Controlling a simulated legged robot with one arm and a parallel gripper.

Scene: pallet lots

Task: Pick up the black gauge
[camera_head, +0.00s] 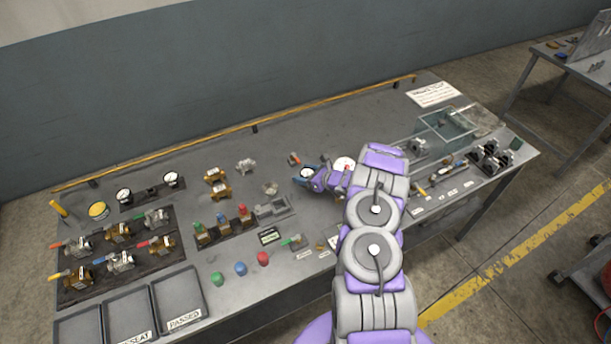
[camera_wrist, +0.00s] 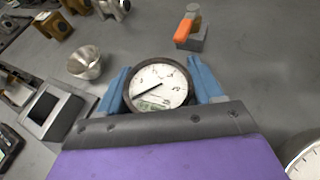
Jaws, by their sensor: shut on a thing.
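The black gauge (camera_wrist: 159,85) has a round white dial, a dark rim and a needle. In the wrist view it sits between the two blue fingers of my gripper (camera_wrist: 160,82), which are shut on its sides. In the head view my gripper (camera_head: 306,175) is over the middle of the bench, with the gauge's white face (camera_head: 307,172) showing small between the fingers. I cannot tell whether the gauge touches the bench. Its lower part is hidden by my gripper's body.
The grey bench (camera_head: 330,130) is clear behind my gripper. An orange-handled valve (camera_wrist: 189,28) and a metal cup (camera_wrist: 86,62) lie near. A larger white gauge (camera_head: 344,163) is beside my arm. Valves on a dark mat (camera_head: 100,272) and empty trays (camera_head: 178,292) stand left.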

